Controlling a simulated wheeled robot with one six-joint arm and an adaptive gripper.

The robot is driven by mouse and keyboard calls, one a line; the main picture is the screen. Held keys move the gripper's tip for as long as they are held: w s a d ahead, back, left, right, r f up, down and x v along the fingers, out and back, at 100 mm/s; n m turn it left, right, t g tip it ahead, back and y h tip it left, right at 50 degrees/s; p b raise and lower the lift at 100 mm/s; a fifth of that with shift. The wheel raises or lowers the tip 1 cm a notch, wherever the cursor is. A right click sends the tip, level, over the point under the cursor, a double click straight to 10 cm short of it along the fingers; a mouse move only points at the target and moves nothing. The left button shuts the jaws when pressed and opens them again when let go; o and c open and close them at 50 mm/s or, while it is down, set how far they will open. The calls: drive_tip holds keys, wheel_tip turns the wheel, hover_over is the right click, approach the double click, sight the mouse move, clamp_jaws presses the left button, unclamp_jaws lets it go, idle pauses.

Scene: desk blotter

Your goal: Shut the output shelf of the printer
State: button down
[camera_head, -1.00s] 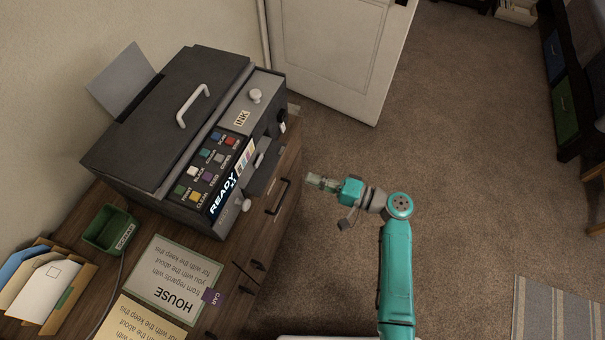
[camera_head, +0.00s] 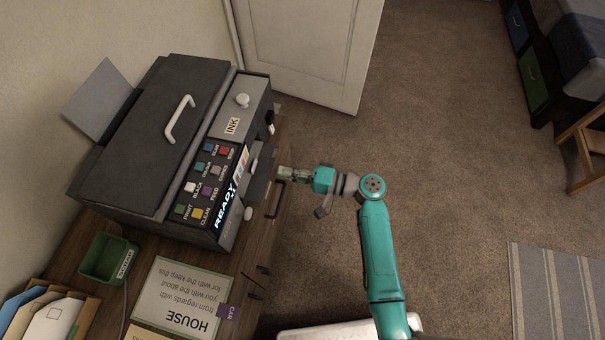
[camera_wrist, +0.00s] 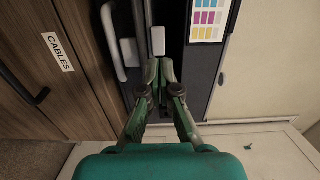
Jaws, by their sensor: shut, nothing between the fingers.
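The dark grey printer (camera_head: 150,140) stands on the wooden cabinet at the left in the head view. Its output shelf (camera_head: 262,178) is a dark plate sticking out from the printer's front, below the button panel. My gripper (camera_head: 283,173) is shut and empty, at the shelf's outer end; I cannot tell whether it touches. In the wrist view my gripper (camera_wrist: 160,65) has its fingertips together in front of the printer's dark front, close to a small white tab (camera_wrist: 157,40). The fingers hide part of what lies behind them.
The cabinet (camera_head: 140,250) has dark drawer handles along its front, and a CABLES label (camera_wrist: 57,52) shows on it. A green box (camera_head: 105,258) and a HOUSE sheet (camera_head: 180,300) lie on top. A white door (camera_head: 310,50) stands behind.

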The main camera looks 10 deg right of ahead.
sight(255, 167)
drive_tip(key=shift+x, duration=3.05)
drive_tip(key=shift+x, duration=1.3)
drive_tip(key=shift+d, duration=0.15)
drive_tip(key=shift+s+d+f, duration=0.1)
drive_tip(key=shift+s+d, duration=0.05)
drive_tip(key=shift+d, duration=0.1)
drive_tip(key=v, duration=0.7)
drive_tip(key=shift+d, duration=0.2)
